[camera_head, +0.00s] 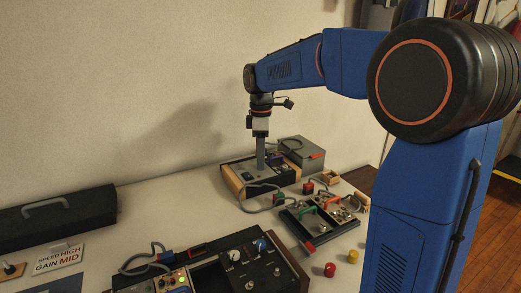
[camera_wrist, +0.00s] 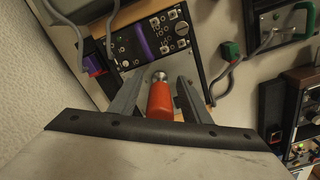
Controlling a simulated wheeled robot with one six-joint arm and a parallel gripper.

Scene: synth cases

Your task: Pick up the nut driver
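The nut driver appears to be the orange-red handle with a silver metal end (camera_wrist: 160,101) in the wrist view. It stands between the two fingers of my gripper (camera_wrist: 161,84), with narrow gaps seeming to show on both sides. My gripper looks open around it. In the head view my gripper (camera_head: 260,160) points straight down over a dark panel device (camera_head: 247,183) with wooden sides. The nut driver cannot be made out there and seems hidden by the fingers.
A grey-green box with an orange latch (camera_head: 301,152) stands close behind the device. Cables and a second panel with a green handle (camera_head: 308,210) lie to the right. A control box (camera_head: 240,275), a black case (camera_head: 55,215) and a sign (camera_head: 58,258) stand in front and left.

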